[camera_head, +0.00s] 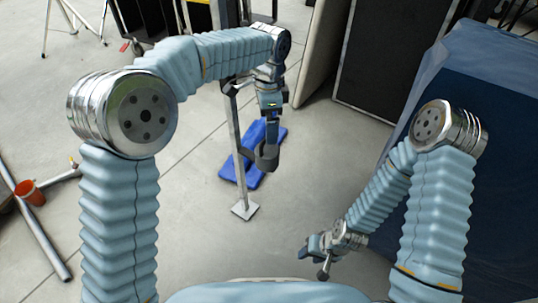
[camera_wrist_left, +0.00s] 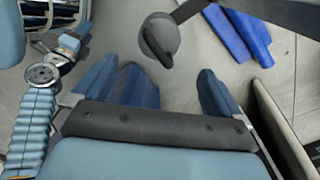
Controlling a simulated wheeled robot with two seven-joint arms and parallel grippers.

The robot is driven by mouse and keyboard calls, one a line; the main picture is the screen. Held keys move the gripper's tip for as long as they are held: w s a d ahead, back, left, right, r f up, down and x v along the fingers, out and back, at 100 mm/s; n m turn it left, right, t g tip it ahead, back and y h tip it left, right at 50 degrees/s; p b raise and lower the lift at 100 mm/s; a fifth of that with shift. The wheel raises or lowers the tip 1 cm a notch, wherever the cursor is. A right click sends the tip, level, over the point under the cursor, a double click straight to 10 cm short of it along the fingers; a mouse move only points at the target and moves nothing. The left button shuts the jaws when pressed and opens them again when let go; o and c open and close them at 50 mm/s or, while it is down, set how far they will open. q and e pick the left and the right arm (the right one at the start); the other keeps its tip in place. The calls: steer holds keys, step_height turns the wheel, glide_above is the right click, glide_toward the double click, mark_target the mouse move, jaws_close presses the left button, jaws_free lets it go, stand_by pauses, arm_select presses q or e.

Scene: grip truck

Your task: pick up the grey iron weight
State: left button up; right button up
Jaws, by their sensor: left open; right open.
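A dark grey rounded piece with a flat face (camera_wrist_left: 160,38) shows at the top middle of the left wrist view, ahead of my left fingers. It may be the iron weight, but I cannot be sure. In the head view a dark grey piece (camera_head: 266,159) shows low at the end of my left arm, over a blue cloth-like thing. My left gripper (camera_wrist_left: 170,90) is open, with its blue fingers apart and nothing seen between them but floor. My right gripper (camera_head: 320,257) is open and low at the lower middle of the head view, apart from the grey piece.
A thin metal stand (camera_head: 239,150) with a square foot rises beside my left gripper. The blue thing (camera_head: 235,172) lies on the floor behind it. A dark panel (camera_head: 385,60) and a blue-covered block (camera_head: 500,130) stand right.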

mark_target(268, 148)
arm_select(q)
step_height(268, 148, down, 6)
steer(key=shift+r+b, duration=0.15)
steer(key=shift+b, duration=0.2)
step_height(268, 148, down, 5)
steer(key=shift+s+a+f+b, duration=0.15)
steer(key=shift+b, duration=0.35)
steer(key=shift+c, duration=0.3)
jaws_close()
